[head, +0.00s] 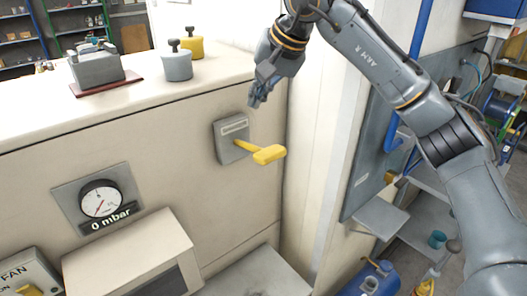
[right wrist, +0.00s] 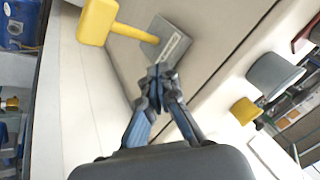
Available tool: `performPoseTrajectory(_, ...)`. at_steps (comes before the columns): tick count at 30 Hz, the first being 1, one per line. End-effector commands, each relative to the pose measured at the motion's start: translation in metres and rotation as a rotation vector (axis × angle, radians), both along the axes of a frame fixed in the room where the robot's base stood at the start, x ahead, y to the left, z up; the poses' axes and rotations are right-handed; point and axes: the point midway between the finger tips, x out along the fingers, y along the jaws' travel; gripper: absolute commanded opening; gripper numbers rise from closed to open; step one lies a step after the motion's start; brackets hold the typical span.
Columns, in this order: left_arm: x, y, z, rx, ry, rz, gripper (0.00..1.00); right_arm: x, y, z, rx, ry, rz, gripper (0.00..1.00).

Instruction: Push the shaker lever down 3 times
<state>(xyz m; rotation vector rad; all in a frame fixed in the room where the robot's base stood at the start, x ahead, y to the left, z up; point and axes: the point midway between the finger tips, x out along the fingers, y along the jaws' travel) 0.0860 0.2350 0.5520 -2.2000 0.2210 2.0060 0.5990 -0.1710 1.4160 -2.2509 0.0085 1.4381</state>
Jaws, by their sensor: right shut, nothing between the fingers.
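The shaker lever (head: 268,154) is a yellow T-shaped handle that sticks out from a grey plate (head: 231,128) on the beige cabinet front. In the right wrist view the yellow lever (right wrist: 98,22) shows at the upper left, with its grey plate (right wrist: 168,42) beside it. My right gripper (head: 254,103) is shut and empty, above the lever and apart from it in the head view. Its closed fingertips (right wrist: 160,72) show in the right wrist view, below the plate in the picture. My left gripper is not in view.
A pressure gauge (head: 101,201) reading 0 mbar is on the cabinet at the left. A grey box (head: 97,68) and small grey (head: 177,66) and yellow (head: 192,46) weights stand on the cabinet top. A beige box (head: 130,255) juts out below.

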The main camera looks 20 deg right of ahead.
Motion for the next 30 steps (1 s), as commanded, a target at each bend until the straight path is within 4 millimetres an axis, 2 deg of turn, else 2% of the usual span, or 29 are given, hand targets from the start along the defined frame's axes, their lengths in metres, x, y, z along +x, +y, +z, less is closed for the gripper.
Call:
performPoseTrajectory(1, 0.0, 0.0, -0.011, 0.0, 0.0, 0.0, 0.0, -0.001, -0.001, -0.012, -0.001, 0.001, 0.0, 0.0)
performPoseTrajectory(9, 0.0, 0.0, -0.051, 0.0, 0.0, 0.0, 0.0, -0.011, -0.004, -0.05, 0.001, 0.0, 0.0, 0.0)
performPoseTrajectory(13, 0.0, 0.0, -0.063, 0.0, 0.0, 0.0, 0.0, -0.015, -0.006, -0.064, 0.0, 0.0, 0.0, 0.0)
performPoseTrajectory(18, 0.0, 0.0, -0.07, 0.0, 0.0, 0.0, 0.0, -0.018, -0.007, -0.073, 0.001, 0.0, -0.001, 0.0)
performPoseTrajectory(30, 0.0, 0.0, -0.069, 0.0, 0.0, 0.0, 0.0, -0.018, -0.007, -0.072, 0.001, 0.0, -0.001, 0.0)
